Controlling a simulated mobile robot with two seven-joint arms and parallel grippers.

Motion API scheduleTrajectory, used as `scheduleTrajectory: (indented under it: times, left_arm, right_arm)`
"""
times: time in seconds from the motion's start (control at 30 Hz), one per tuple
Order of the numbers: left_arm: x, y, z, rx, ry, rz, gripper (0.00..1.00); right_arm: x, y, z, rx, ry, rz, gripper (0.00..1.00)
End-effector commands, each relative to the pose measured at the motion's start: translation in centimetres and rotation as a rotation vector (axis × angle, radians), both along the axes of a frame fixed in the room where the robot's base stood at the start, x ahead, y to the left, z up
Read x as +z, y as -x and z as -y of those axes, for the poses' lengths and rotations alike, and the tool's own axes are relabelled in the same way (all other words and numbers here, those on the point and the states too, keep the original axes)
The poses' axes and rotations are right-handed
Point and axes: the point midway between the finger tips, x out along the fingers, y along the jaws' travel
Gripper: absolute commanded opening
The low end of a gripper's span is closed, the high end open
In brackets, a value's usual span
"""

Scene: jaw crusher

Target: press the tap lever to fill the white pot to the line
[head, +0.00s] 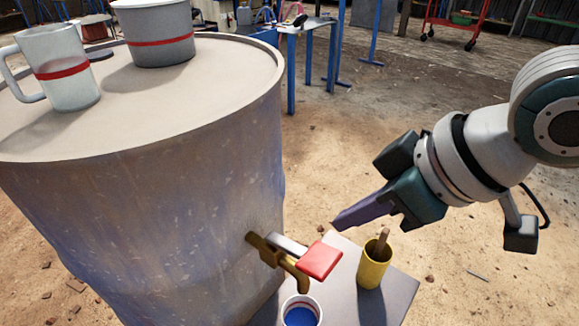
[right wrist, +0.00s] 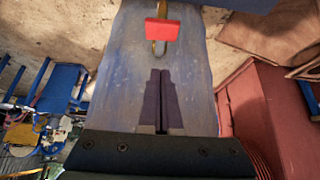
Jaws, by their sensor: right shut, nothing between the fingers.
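A brass tap (head: 268,252) sticks out low from the side of a large drum. Its lever ends in a red pad (head: 320,261), which also shows ahead of the fingers in the right wrist view (right wrist: 162,30). A small white pot (head: 317,303) with a red line stands under the spout, cut off by the bottom edge; its inside shows blue, and I cannot tell its level against the line. My right gripper (head: 336,224) is shut and empty, above and right of the red pad, apart from it. Its closed fingers also show in the right wrist view (right wrist: 160,72). My left gripper is not seen.
A yellow cup (head: 371,272) holding a stick stands on the grey stand (head: 400,292), right of the tap. Open dirt floor lies to the right.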

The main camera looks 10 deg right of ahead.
Motion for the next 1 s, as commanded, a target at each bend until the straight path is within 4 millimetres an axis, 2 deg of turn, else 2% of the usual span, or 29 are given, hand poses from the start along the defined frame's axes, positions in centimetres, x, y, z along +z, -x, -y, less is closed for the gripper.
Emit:
scheduleTrajectory:
  times: [0.03,0.27,0.43,0.63,1.0]
  left_arm:
    - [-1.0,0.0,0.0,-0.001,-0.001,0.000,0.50]
    - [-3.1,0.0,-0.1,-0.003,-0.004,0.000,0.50]
    - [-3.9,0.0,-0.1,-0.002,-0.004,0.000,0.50]
    - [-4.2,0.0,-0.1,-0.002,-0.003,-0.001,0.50]
    - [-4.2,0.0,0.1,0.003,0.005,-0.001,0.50]
  right_arm:
    - [-1.4,-0.5,-0.5,-0.001,-0.003,0.000,0.00]
    - [-5.6,-2.6,-2.1,0.001,-0.001,0.000,0.00]
    - [-7.9,-2.2,-1.7,0.001,0.002,-0.001,0.00]
    - [-9.0,-2.0,-1.6,0.001,0.002,0.001,0.00]
    - [-9.1,-1.9,-1.5,0.002,-0.001,0.003,0.00]
